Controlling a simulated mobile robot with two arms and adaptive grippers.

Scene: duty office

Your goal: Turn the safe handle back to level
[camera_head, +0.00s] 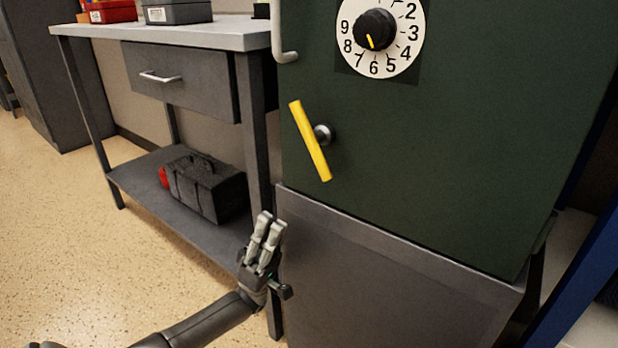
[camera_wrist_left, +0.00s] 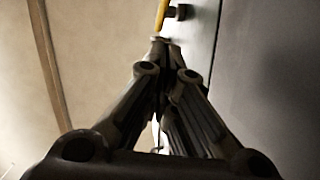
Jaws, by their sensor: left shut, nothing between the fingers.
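The dark green safe (camera_head: 450,150) stands on a grey stand. Its yellow bar handle (camera_head: 311,141) is tilted steeply, near upright, with its top leaning left, on a round metal hub (camera_head: 324,134). My left gripper (camera_head: 266,217) is shut and empty, below and left of the handle and apart from it, with its fingers pointing up. In the left wrist view the gripper's fingers (camera_wrist_left: 163,45) come together, and the end of the yellow handle (camera_wrist_left: 161,14) shows just beyond them at the top. My right gripper is not in view.
A numbered dial (camera_head: 375,30) is above the handle. The grey stand (camera_head: 390,270) is under the safe. Open floor (camera_head: 60,250) lies at lower left.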

